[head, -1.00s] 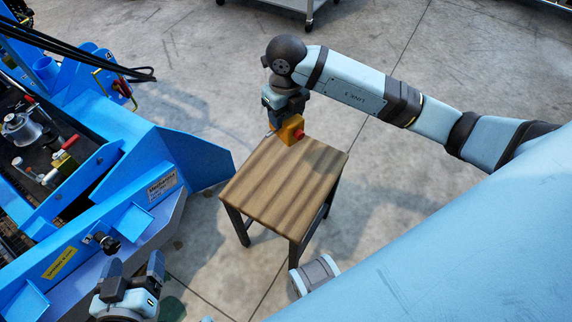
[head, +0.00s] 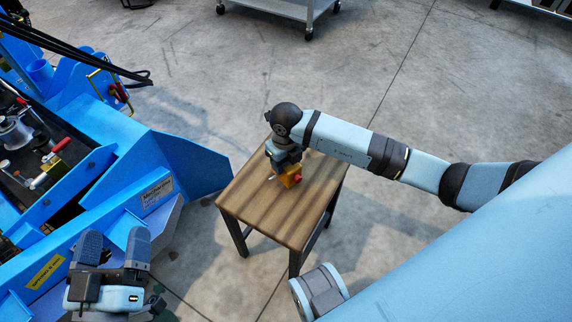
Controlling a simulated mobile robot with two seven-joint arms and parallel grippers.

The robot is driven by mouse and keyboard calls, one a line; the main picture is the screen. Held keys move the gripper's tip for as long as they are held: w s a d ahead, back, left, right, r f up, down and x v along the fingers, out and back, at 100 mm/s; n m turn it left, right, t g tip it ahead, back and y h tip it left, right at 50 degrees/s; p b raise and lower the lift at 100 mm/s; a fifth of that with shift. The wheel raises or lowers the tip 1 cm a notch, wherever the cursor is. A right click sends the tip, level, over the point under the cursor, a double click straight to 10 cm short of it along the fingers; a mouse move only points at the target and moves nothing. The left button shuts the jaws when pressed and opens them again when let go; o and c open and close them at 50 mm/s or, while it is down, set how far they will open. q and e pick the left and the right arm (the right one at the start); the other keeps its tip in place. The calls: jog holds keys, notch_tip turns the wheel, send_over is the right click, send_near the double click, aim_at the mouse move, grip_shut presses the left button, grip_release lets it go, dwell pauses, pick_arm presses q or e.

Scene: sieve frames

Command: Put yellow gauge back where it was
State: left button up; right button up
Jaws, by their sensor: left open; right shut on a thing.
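The yellow gauge (head: 291,180) is a small yellow-orange block with a red part on its right side. My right gripper (head: 281,166) is shut on it from above and partly hides it. The gauge is over the far middle part of the wooden-topped table (head: 262,215); I cannot tell whether it touches the top. My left gripper (head: 112,249) is open and empty at the lower left, in front of the blue machine (head: 175,170), its two dark-padded fingers pointing up in the picture.
The blue machine fills the left side, with red-handled clamps (head: 57,150) and black cables (head: 75,60). A grey cart (head: 285,8) stands at the back. The rest of the tabletop is bare, and the concrete floor (head: 440,80) behind it is open.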

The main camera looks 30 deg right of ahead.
jog(key=shift+f, duration=0.65)
pick_arm(q)
jog(key=shift+d+r+h, duration=0.1)
jog(key=shift+r+h, duration=0.2)
jog(key=shift+r, duration=0.25)
jog(key=shift+f, duration=0.1)
pick_arm(e)
jog(key=o, duration=1.2)
jog(key=shift+f, duration=0.1)
pick_arm(q)
jog(key=shift+s, duration=0.1)
